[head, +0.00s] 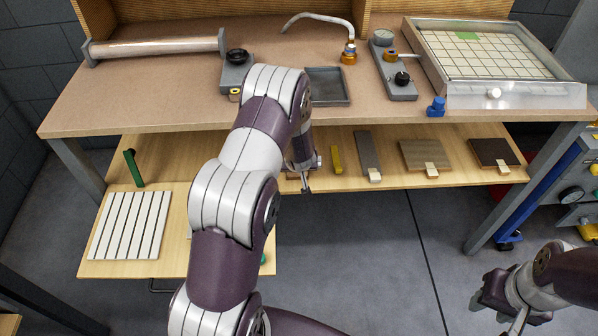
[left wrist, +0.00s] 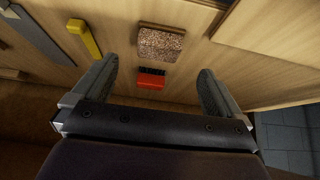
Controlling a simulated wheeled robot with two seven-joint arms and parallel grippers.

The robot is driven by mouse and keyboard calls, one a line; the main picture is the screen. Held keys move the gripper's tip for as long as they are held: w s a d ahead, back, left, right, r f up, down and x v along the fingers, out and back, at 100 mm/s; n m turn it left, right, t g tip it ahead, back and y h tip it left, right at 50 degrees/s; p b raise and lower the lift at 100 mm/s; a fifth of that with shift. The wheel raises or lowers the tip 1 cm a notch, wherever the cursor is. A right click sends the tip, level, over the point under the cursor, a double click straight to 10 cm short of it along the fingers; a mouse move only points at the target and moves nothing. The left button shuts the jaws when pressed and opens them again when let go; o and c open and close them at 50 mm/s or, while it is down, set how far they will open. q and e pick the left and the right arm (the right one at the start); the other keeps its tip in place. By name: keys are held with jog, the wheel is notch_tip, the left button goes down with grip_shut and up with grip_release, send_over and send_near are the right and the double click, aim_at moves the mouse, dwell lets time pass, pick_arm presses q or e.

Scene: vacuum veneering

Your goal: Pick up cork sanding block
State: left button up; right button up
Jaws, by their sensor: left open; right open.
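The cork sanding block (left wrist: 161,44) is a speckled brown block lying on the light wooden lower shelf in the left wrist view. A red block with dark bristles (left wrist: 151,78) lies close beside it. My left gripper (left wrist: 157,70) is open and empty. Its fingers are spread to either side of the red block, and the cork block lies just beyond the fingertips. In the head view my left gripper (head: 306,186) is over the lower shelf, and my own arm mostly hides the cork block. My right gripper (head: 503,306) is open and empty, low at the right.
A yellow tool (head: 336,160) and a grey bar (head: 368,156) lie on the lower shelf (head: 300,140). Two wood panels are to their right. A white slatted panel (head: 130,225) is at the left. The upper worktop (head: 180,85) overhangs the shelf behind.

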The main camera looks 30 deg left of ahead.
pick_arm(q)
jog(key=b+x, duration=0.1)
jog(key=x, duration=0.6)
jog(key=shift+w+a+f, duration=0.1)
jog(key=shift+w+f, duration=0.05)
jog(key=shift+w, duration=0.2)
jog(key=shift+s, duration=0.1)
jog(key=c, duration=1.1)
